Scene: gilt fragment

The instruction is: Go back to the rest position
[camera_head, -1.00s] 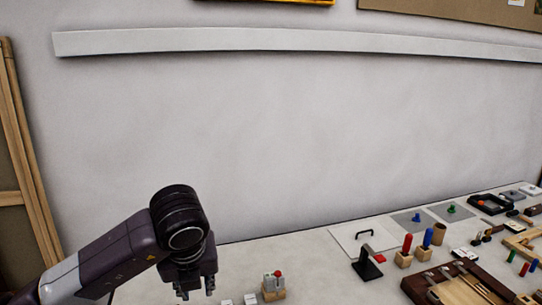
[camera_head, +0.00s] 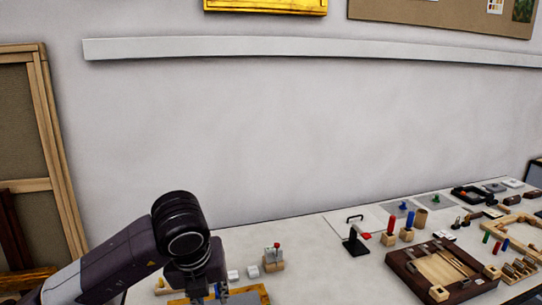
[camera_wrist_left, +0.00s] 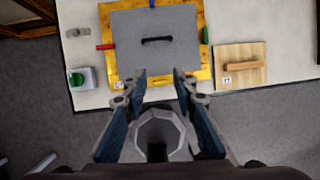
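My left gripper (camera_head: 208,292) hangs pointing down at the lower left of the head view, over the near edge of the table (camera_head: 310,232). In the left wrist view its two blue-grey fingers (camera_wrist_left: 159,76) stand apart with nothing between the tips. Beyond the tips lies a yellow frame (camera_wrist_left: 110,28) with a grey panel (camera_wrist_left: 178,55) and a black handle (camera_wrist_left: 157,40). The gripper appears apart from them. My right gripper does not show in any view.
A wooden board (camera_wrist_left: 234,53) with a handle and a green-and-white item (camera_wrist_left: 82,77) flank the frame. Blocks, pegs and a dark wooden tray (camera_head: 402,263) crowd the table's right. Grey floor (camera_wrist_left: 265,130) is clear on the near side. A wooden-framed panel (camera_head: 25,110) leans at left.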

